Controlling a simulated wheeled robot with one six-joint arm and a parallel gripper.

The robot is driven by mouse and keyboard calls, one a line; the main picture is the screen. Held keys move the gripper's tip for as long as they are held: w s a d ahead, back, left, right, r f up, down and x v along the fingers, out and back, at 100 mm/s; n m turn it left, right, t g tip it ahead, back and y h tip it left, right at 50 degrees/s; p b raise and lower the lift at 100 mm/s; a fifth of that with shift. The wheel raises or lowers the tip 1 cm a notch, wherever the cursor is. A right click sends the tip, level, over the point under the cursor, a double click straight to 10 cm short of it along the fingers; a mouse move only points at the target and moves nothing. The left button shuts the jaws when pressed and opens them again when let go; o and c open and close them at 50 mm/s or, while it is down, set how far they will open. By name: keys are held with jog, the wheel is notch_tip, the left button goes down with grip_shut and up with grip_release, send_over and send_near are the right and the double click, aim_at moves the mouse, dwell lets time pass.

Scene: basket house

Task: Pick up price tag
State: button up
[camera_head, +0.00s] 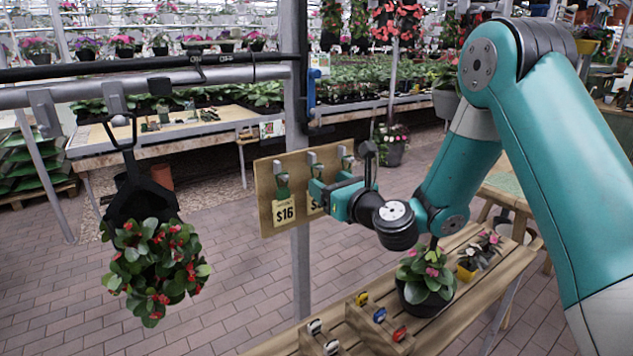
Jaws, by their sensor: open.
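A wooden board (265,187) on a metal post carries several hooks. A yellow price tag (284,212) reading $16 hangs from the left hook, below a green piece. A second price tag (314,205) hangs to its right, partly hidden by my gripper. My gripper (318,190) is open in front of the board's middle, close to the second tag. Whether it touches that tag cannot be told. The board's right part is largely behind my gripper.
A wooden bench (462,318) below holds a potted pink-flowered plant (425,275), smaller pots and a rack (375,325) with coloured items. A red-flowered hanging basket (155,265) hangs at left. Brick floor (240,310) between them is clear.

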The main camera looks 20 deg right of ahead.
aim_at(317, 178)
jog(key=p+x, duration=0.5)
jog(key=shift+w+f, duration=0.1)
jog(key=shift+f, duration=0.05)
jog(key=c, duration=0.8)
